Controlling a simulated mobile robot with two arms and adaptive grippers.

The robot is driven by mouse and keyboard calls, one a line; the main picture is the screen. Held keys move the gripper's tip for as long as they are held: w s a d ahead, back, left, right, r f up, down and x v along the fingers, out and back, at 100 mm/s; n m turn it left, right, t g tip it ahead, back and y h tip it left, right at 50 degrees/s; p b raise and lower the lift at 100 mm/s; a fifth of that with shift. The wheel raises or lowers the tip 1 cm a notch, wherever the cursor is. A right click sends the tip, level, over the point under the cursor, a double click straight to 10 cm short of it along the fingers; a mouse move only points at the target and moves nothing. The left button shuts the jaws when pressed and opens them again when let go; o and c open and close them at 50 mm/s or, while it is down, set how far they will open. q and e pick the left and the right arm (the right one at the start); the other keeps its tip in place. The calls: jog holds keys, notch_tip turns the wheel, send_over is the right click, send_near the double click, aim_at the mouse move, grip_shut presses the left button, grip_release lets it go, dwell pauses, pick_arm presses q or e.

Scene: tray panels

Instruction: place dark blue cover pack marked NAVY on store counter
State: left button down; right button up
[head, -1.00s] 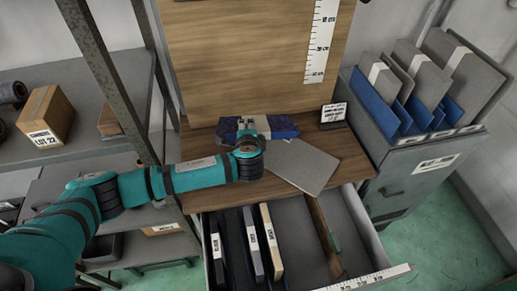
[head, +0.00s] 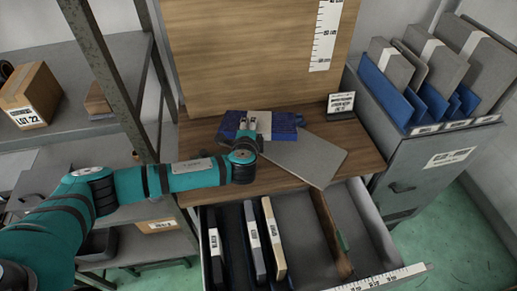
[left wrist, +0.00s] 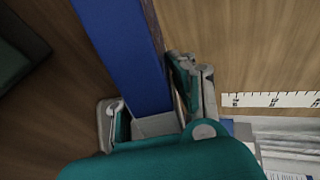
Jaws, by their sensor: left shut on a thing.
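A blue pack (head: 286,126) with a pale band lies across the wooden counter (head: 352,147), near the upright wooden panel; I cannot read any NAVY mark on it. My left gripper (head: 252,123) reaches over the counter and is shut on this pack. In the left wrist view the blue pack (left wrist: 120,45) runs up from between the fingers of the gripper (left wrist: 152,108), with a grey band at its near end. I cannot tell whether the pack rests fully on the counter. My right gripper is not in view.
A grey flat panel (head: 308,160) lies on the counter, overhanging its front edge. Below, an open drawer (head: 372,284) holds several upright packs, one dark (head: 214,252). A small sign (head: 341,104) stands at right. A grey cabinet (head: 425,180) and left shelves (head: 70,132) flank the counter.

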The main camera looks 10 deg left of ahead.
pick_arm(q)
notch_tip(320, 180, down, 2)
jog(key=shift+b, duration=0.4)
jog(key=c, duration=1.3)
grip_release()
jog(key=shift+o, duration=0.2)
jog(key=p+v, duration=0.5)
jog(key=v, duration=0.2)
jog(key=shift+s+d+r+p, duration=0.1)
jog(key=shift+s+r+p, duration=0.1)
jog(key=shift+p, duration=0.1)
jog(key=shift+s, duration=0.35)
